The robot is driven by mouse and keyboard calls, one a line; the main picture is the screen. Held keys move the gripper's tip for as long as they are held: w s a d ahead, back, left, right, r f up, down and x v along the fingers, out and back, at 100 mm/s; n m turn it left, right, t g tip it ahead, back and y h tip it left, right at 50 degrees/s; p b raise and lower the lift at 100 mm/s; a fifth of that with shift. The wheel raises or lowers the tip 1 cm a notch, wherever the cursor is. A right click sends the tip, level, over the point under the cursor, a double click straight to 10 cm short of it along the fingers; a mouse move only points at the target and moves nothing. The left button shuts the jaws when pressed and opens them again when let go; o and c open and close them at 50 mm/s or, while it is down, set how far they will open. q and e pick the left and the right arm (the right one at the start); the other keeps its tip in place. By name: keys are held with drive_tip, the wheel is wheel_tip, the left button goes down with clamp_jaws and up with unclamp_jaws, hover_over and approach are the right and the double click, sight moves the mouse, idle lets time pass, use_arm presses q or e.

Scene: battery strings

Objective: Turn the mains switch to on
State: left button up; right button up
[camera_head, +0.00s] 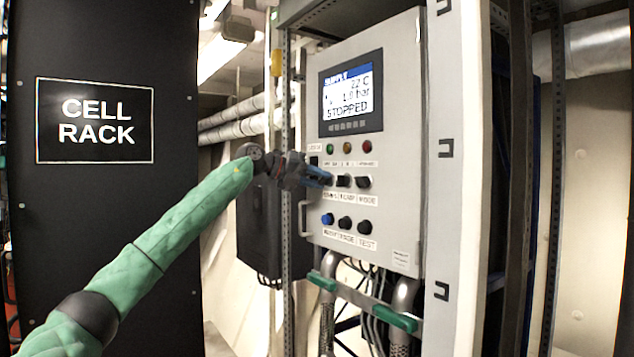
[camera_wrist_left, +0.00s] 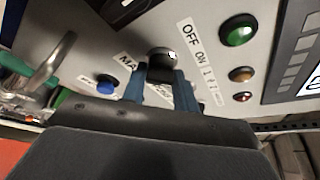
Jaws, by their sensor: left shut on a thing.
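The mains switch is a round black knob (camera_wrist_left: 161,57) on the grey control panel (camera_head: 400,120), with a label starting "MA" beside it in the left wrist view. "OFF" and "ON" are printed near it. A small white mark on the knob faces the side of these words; I cannot tell for sure which one it points at. My left gripper (camera_head: 325,177) has its blue fingers on either side of the knob, also in the left wrist view (camera_wrist_left: 161,82), and is shut on it. In the head view the gripper hides the knob. My right gripper is out of view.
Two more black knobs sit to the right in the same row. A blue button (camera_head: 327,219) and two black ones are below, indicator lamps (camera_head: 348,148) above. The screen (camera_head: 350,95) reads "STOPPED". A black cell rack (camera_head: 100,200) stands left; a metal upright (camera_head: 287,250) runs beside the panel.

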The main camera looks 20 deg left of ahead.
use_arm(q)
drive_tip(key=shift+f, duration=0.15)
drive_tip(key=o, duration=1)
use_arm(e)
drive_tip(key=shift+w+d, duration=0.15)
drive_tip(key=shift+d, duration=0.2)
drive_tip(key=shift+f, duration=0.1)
use_arm(q)
drive_tip(key=shift+b+v, duration=1.65)
drive_tip(key=shift+v, duration=2.2)
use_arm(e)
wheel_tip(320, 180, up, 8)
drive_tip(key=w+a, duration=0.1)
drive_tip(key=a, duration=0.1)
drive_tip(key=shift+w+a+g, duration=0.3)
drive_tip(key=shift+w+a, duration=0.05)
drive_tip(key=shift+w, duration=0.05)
